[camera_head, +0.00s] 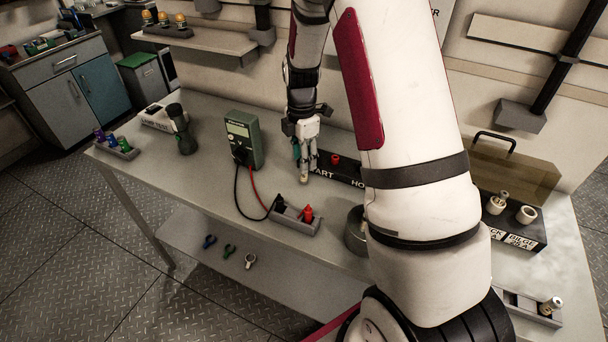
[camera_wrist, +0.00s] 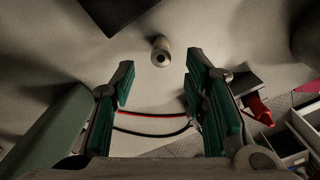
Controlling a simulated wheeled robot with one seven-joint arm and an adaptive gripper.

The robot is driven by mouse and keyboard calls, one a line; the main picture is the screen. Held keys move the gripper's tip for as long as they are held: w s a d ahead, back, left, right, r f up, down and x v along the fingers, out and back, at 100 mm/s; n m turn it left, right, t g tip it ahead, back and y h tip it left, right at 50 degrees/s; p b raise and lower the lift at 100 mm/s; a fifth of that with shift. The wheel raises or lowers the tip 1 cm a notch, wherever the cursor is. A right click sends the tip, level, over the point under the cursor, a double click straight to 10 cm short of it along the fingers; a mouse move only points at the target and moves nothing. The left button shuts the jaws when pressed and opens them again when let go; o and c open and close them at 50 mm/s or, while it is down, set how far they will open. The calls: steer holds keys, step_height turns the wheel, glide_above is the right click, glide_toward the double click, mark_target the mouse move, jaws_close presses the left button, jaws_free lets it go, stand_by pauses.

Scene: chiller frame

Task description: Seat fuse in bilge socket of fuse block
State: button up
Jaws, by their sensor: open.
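My gripper (camera_head: 305,166) is open over the bench, left of the START switch box. In the wrist view its two teal-padded fingers (camera_wrist: 160,78) are spread with nothing between the pads. A small pale cylinder with a dark centre on its end (camera_wrist: 161,50), which looks like a fuse, stands beyond the fingertips, roughly in line with the gap. The fuse block (camera_head: 522,237) is at the right of the bench. Its bilge socket (camera_head: 526,214) is white and round with a dark opening. The socket to its left (camera_head: 497,205) has a metallic piece in it.
A green meter (camera_head: 243,139) with black and red leads stands left of my gripper. A grey tray (camera_head: 288,221) with a red clip is in front. My arm partly hides a round grey container (camera_head: 355,232). A tray (camera_head: 529,310) at lower right holds another pale cylinder (camera_head: 551,305).

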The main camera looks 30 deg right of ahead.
steer(key=shift+d+f+p, duration=0.2)
steer(key=shift+f+p, duration=0.25)
steer(key=shift+f, duration=2.25)
jaws_close()
